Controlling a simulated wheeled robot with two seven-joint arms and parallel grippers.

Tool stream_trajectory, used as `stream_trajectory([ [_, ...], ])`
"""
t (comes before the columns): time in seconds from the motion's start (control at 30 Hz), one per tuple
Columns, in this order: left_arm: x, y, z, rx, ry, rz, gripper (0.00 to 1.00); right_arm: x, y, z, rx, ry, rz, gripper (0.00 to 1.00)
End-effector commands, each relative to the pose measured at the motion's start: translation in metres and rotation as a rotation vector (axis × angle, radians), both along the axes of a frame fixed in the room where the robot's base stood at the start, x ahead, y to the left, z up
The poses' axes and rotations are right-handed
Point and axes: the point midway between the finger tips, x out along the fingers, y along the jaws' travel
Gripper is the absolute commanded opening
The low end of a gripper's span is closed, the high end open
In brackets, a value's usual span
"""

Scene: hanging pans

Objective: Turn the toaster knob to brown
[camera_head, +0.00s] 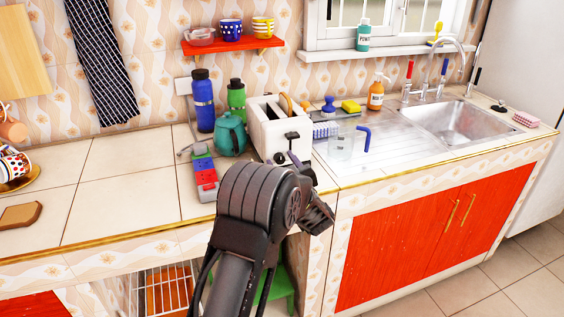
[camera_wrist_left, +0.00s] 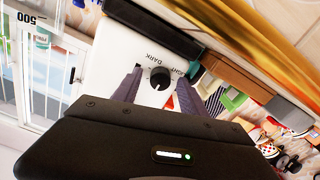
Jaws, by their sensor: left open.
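The white toaster (camera_head: 268,132) stands on the counter, with bread in its slot and a black lever on its front. In the left wrist view its white front panel (camera_wrist_left: 110,62) fills the middle, with the round black knob (camera_wrist_left: 160,77) on it. The printed word DARK and part of another word ending in GHT show beside the knob. My left gripper (camera_wrist_left: 158,84) is open, with one finger on each side of the knob; I cannot tell whether they touch it. In the head view my left wrist hides most of the gripper near the toaster's front. My right gripper is not in view.
A teal teapot (camera_head: 231,134), blue bottle (camera_head: 203,100) and green bottle (camera_head: 237,101) stand left of the toaster. Small red and grey boxes (camera_head: 204,172) lie in front of them. A clear cup (camera_head: 341,146) and the sink (camera_head: 455,120) are to the right. The left counter has free room.

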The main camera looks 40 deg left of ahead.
Motion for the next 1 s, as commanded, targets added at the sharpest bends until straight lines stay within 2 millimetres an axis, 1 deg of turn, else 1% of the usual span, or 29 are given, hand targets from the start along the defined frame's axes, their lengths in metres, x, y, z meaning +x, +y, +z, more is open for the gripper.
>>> stream_trajectory([
  [0.2, 0.0002, 0.0004, -0.0002, 0.000, 0.000, 0.000, 0.50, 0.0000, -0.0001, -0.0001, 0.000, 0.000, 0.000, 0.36],
  [0.23, 0.0002, 0.0004, -0.0002, 0.000, 0.000, 0.000, 0.48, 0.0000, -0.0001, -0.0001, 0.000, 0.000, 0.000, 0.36],
  [0.8, -0.0001, 0.0002, -0.0002, 0.000, 0.000, 0.000, 0.02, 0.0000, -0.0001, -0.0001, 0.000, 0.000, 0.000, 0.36],
  [0.83, -0.0001, 0.0002, -0.0002, 0.000, 0.000, 0.000, 0.00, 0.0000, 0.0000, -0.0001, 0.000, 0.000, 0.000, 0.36],
  [1.0, 0.0000, 0.0001, -0.0003, -0.001, 0.001, 0.000, 0.00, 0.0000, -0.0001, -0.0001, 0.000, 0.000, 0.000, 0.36],
])
